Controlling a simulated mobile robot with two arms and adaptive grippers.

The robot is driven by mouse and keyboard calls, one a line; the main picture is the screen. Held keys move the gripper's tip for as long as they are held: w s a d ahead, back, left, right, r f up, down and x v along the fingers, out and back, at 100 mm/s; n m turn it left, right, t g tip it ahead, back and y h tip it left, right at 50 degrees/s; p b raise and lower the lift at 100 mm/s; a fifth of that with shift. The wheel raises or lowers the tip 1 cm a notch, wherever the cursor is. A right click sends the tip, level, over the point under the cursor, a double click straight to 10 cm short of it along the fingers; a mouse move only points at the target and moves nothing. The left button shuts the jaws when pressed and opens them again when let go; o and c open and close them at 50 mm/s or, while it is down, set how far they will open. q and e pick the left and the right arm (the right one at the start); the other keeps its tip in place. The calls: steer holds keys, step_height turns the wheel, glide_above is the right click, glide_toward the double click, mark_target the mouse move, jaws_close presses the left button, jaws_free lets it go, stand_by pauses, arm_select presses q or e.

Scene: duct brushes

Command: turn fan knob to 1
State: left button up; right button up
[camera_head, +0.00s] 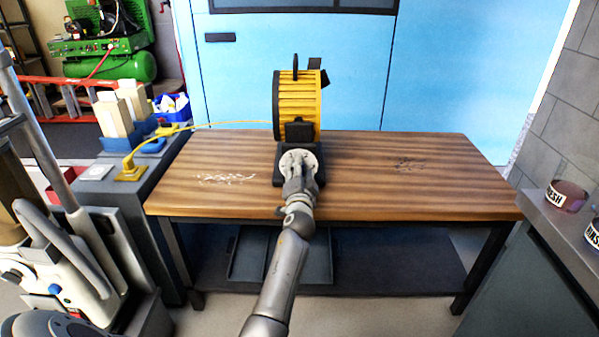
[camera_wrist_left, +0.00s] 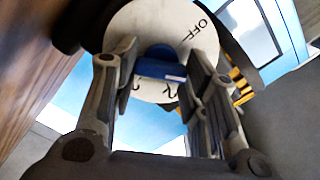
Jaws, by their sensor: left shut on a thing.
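The yellow and black fan (camera_head: 298,98) stands on the wooden table, with a round white dial plate (camera_head: 291,157) low on its front. In the left wrist view, the white dial plate (camera_wrist_left: 143,27) carries the word OFF at its upper right and a partly hidden number near its lower edge. The blue knob (camera_wrist_left: 160,64) sits at its middle. My left gripper (camera_head: 298,172) is at the dial, its fingers (camera_wrist_left: 160,82) shut on the knob from both sides. I cannot tell exactly which mark the knob points to. My right gripper is not in view.
A yellow cable runs left from the fan to a yellow plug (camera_head: 131,172) on a grey cabinet. A grey counter with labelled round containers (camera_head: 566,196) stands at the right.

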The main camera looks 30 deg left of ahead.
arm_select(q)
steer(key=shift+m, duration=0.4)
steer(key=o, duration=1)
steer(key=shift+d, duration=0.1)
steer(key=v, duration=1.2)
